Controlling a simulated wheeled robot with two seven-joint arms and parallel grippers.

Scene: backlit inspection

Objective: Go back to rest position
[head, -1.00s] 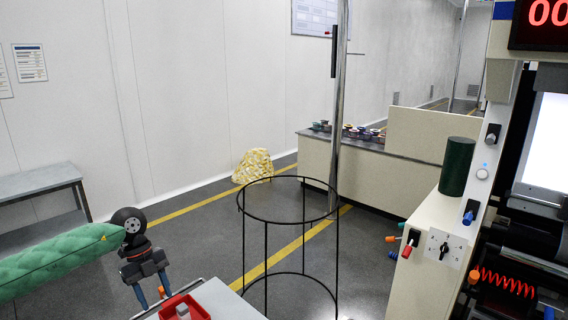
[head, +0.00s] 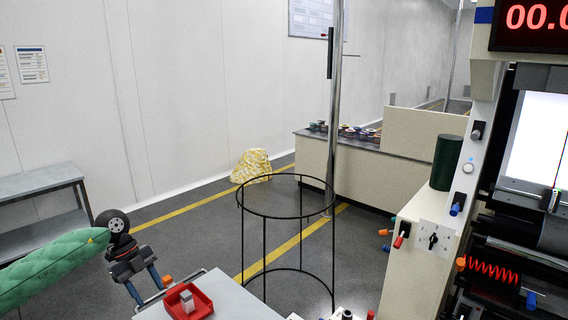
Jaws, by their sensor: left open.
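My left arm, in a green quilted sleeve, comes in from the left in the head view. My left gripper (head: 150,290) hangs from its dark wrist, with two blue-grey fingers apart and orange tips. It is open and nothing shows between the fingers. It is just left of a light grey tabletop with a red tray on it. My right gripper is not in the picture.
The red tray (head: 203,306) holds a small grey block (head: 187,301) on the grey tabletop (head: 237,298). A black wire hoop stand (head: 264,240) stands behind it. The machine with a lit panel (head: 540,140) fills the right. A grey bench (head: 40,183) is at left.

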